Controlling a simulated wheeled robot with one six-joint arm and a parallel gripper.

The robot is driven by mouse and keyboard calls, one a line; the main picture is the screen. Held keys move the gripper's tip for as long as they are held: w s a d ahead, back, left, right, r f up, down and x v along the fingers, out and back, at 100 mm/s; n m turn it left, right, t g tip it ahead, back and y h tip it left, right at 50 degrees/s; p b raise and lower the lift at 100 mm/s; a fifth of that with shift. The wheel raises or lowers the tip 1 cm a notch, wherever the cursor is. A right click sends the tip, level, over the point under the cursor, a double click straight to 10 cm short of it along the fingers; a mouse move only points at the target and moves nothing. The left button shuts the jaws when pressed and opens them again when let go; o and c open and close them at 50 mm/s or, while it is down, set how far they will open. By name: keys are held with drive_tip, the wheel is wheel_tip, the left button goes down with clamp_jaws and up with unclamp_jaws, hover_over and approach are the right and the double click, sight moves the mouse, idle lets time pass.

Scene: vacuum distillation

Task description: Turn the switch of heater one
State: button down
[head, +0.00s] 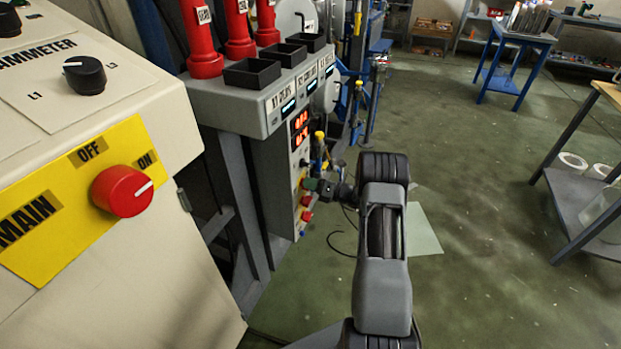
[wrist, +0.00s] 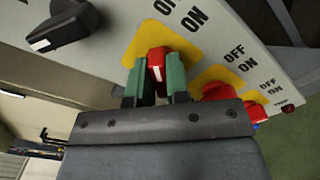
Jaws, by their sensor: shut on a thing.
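In the wrist view a red switch knob with a white mark (wrist: 156,62) sits on a yellow plate marked OFF and ON. My gripper (wrist: 155,85) has its two green fingers on either side of this knob and is shut on it. I cannot read a heater number beside it. In the head view my gripper (head: 322,187) reaches the front of the control panel (head: 298,165) at mid height. There the gripped knob is hidden behind the gripper.
More red knobs (wrist: 217,92) sit beside the gripped one, and a black knob (wrist: 62,27) lies on its other side. The near cabinet has a large red main switch (head: 122,191).

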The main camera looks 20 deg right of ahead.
drive_tip(key=m+p, duration=0.2)
drive_tip(key=m, duration=0.2)
drive_tip(key=shift+m, duration=0.3)
drive_tip(key=shift+f+m+p, duration=0.15)
drive_tip(key=shift+m+p, duration=0.8)
drive_tip(key=shift+m, duration=1.35)
drive_tip(key=c, duration=1.1)
unclamp_jaws()
drive_tip(key=shift+d, duration=0.1)
drive_tip(key=v, duration=1.3)
drive_tip(key=shift+s+d+p, duration=0.25)
drive_tip(key=shift+s+p, duration=0.05)
drive_tip(key=shift+p, duration=0.05)
